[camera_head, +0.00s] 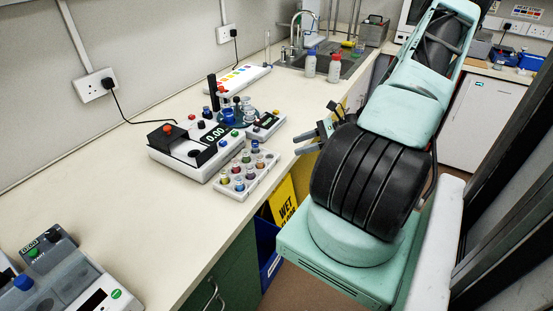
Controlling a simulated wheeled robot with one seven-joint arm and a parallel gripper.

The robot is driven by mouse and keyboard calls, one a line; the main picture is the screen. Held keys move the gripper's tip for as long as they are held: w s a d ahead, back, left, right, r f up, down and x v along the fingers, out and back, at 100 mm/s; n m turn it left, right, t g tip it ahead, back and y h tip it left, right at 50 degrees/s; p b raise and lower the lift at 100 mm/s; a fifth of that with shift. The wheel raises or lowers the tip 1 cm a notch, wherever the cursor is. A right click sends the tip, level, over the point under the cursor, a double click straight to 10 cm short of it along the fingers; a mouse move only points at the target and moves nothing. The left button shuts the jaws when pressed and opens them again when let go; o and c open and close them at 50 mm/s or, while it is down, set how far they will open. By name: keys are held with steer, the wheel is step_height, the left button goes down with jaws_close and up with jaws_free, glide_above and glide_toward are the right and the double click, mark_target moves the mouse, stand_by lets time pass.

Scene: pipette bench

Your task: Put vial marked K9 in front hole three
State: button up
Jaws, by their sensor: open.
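A white vial rack (264,178) stands near the front edge of the bench. It holds several small vials (239,184) with coloured contents or caps. The markings are too small to read, so I cannot tell which vial is K9. I cannot tell clearly which front holes are empty. My gripper (305,142) is to the right of the rack, near the bench edge, partly hidden by my own arm. It is open, and I see nothing between its fingers.
A white instrument with a black top and a 0.00 display (214,133) stands just behind the rack. A round blue holder (233,117) and a small display box (266,126) are close by. Two bottles (310,66) stand near the sink.

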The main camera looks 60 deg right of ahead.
steer(key=w+a+r+n+g, duration=0.35)
steer(key=a+n, duration=0.25)
steer(key=a, duration=0.3)
steer(key=w+a+r+n+g, duration=0.2)
steer(key=a+n+g, duration=0.25)
steer(key=a, duration=0.35)
steer(key=w+a+r+n+g, duration=0.2)
steer(key=a+r+n+g, duration=0.15)
steer(key=a+n, duration=0.4)
steer(key=s+a+r+n+h, duration=0.3)
steer(key=s+a+r+n, duration=0.1)
steer(key=s+a+n, duration=0.3)
steer(key=s+a+r+n+h, duration=0.4)
steer(key=s+a+n, duration=0.4)
steer(key=a+n, duration=0.3)
steer(key=a, duration=0.4)
steer(key=shift+a+n+t, duration=0.3)
steer(key=shift+t, duration=0.05)
steer(key=shift+s, duration=0.1)
